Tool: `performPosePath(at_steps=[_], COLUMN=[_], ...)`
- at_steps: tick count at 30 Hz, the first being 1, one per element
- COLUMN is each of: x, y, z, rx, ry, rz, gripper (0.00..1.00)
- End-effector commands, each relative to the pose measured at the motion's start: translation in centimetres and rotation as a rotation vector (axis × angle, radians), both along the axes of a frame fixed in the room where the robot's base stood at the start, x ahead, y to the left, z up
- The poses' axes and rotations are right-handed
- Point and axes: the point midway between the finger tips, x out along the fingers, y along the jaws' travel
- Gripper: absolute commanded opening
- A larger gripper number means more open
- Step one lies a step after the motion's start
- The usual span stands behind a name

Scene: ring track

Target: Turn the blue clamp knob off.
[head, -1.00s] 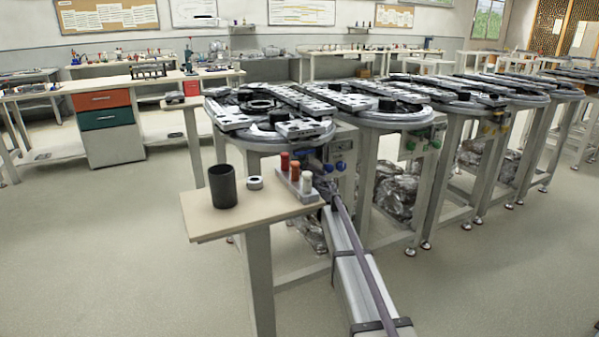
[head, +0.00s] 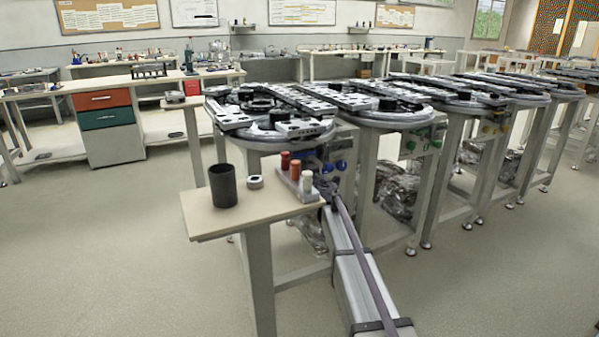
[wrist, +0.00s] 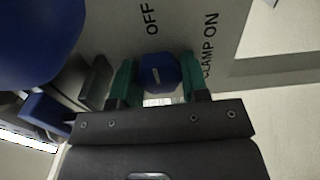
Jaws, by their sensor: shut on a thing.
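The blue clamp knob (wrist: 159,73) sits on a grey panel in the wrist view, below and between the printed words OFF and CLAMP ON. My gripper (wrist: 159,84) has green fingertips, one on each side of the knob, and is shut on it. Which label the knob points to cannot be told. In the head view, blue knobs (head: 340,165) show small on the front panel of the nearest ring-track station (head: 262,137). My gripper cannot be made out clearly there.
A large blue rounded thing (wrist: 36,38) is close on the left in the wrist view. In the head view, a small table (head: 212,226) holds a dark cup (head: 222,186), a ring (head: 255,182) and a rack (head: 296,184) of coloured pegs. More ring-track stations stand to the right.

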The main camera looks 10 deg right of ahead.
Motion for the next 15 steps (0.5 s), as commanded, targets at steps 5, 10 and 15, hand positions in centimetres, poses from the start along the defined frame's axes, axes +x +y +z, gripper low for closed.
performPosePath(at_steps=[5,10,15], x=[-0.07,-0.07,-0.06], y=[0.00,0.00,-0.01], z=[-0.03,-0.03,-0.03], rx=[-0.007,-0.006,-0.006], ry=[-0.002,-0.002,-0.002], rz=[0.000,0.000,0.000], gripper=[0.18,0.18,0.54])
